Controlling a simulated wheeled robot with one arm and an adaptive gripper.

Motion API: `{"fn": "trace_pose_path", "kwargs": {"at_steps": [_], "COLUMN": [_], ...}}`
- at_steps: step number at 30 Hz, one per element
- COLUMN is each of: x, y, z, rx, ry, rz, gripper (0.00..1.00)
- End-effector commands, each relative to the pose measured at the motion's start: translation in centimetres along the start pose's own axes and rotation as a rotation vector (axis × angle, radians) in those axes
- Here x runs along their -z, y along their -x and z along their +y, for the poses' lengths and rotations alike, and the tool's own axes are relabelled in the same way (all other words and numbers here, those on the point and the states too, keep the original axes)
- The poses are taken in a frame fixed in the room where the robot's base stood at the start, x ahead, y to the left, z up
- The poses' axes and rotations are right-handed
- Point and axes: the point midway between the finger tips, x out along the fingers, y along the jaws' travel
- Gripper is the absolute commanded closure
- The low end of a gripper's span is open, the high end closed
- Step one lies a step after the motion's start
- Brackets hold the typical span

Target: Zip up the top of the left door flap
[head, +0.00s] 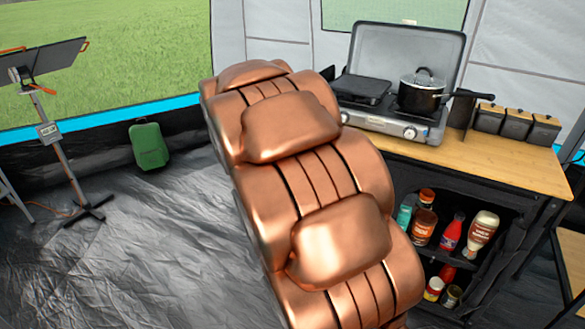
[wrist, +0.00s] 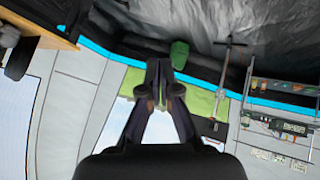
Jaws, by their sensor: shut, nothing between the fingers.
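A large opening or clear panel (head: 110,50) with grass beyond it and a blue lower edge fills the upper left of the head view. I cannot make out a separate left door flap or a zip. In the wrist view, tilted upside down, the green of the grass (wrist: 196,102) shows behind and beside my gripper (wrist: 160,64). My gripper is shut and empty, its dark fingers meeting in mid-picture. No contact with the tent wall shows. My gripper is not in the head view, where my copper arm covers the middle.
A kitchen counter (head: 500,165) stands at right with a stove (head: 385,122), a pot (head: 421,95) and bottles below. A stand (head: 62,160) is at left. Bare dark floor (head: 165,230) lies between.

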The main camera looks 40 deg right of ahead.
Motion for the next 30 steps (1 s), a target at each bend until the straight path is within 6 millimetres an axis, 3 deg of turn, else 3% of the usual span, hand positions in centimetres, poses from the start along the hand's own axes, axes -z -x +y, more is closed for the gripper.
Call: {"fn": "trace_pose_path", "kwargs": {"at_steps": [1,3,9,15,24,30], "x": [-0.6,-0.2,1.0,0.9,-1.6,-3.4], "y": [-3.4,-6.4,-13.8,-20.6,-29.1,-32.2], "z": [0.8,2.4,7.1,11.6,17.8,20.6], "rx": [-0.032,-0.076,-0.212,-0.356,-0.587,-0.720], "ry": [0.007,0.022,0.072,0.131,0.219,0.267], "rz": [0.032,0.085,0.239,0.379,0.569,0.665], "gripper": [1.00,1.00,1.00,1.00,1.00,1.00]}}
